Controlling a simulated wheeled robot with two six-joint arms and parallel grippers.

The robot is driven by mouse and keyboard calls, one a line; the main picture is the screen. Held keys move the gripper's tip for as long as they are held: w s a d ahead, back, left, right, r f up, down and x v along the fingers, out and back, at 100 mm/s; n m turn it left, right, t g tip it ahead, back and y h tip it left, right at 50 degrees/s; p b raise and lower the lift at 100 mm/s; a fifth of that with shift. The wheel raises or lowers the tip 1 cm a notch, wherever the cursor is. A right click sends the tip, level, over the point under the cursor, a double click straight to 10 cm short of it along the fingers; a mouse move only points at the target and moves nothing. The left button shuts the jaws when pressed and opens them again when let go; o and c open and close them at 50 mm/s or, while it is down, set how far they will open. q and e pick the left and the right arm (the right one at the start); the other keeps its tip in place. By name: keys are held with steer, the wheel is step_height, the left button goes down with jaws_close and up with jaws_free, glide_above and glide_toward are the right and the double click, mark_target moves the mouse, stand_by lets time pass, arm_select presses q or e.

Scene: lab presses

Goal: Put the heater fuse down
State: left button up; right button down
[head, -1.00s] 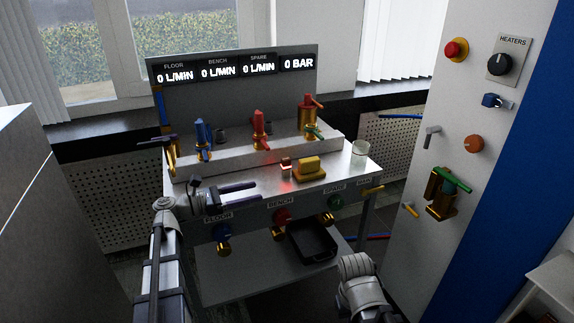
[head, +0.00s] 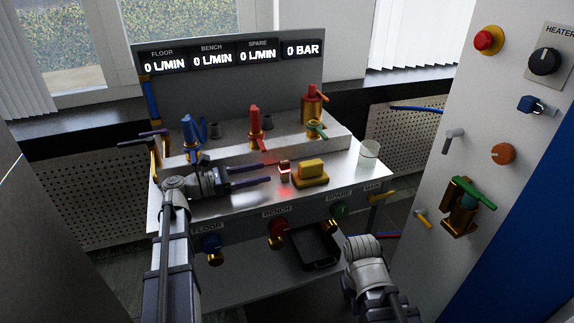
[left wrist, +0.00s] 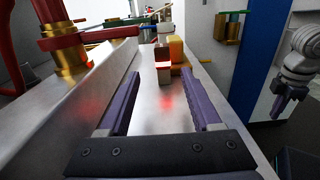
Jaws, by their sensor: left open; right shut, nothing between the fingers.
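The heater fuse looks to be the small copper-and-glass piece (head: 285,168) on the metal bench top, just left of a yellow block (head: 311,170). In the left wrist view it (left wrist: 162,58) appears straight ahead, beyond the fingertips, with a red glow on the metal. My left gripper (head: 265,173) is open and empty, low over the bench, its purple fingers pointing right toward the fuse with a short gap. My right gripper shows at the right edge of the left wrist view (left wrist: 289,105), shut and away from the bench. In the head view its fingers are hidden.
Valves with blue, red and green handles stand on the raised ledge (head: 240,146) behind. A black tray (head: 316,247) lies on the shelf below. The heater panel (head: 440,110) rises at right.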

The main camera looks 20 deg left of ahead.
mark_target(280, 167)
arm_select(q)
steer(key=shift+w, duration=0.15)
steer(key=shift+x, duration=1.35)
steer(key=shift+s+r+p+x, duration=0.15)
steer(key=shift+p+x, duration=0.05)
steer(key=shift+x, duration=1.1)
steer(key=shift+s+r+p+x, duration=0.15)
steer(key=shift+r+x, duration=0.05)
steer(key=shift+x, duration=1.1)
steer(key=shift+d, duration=0.1)
jaws_close()
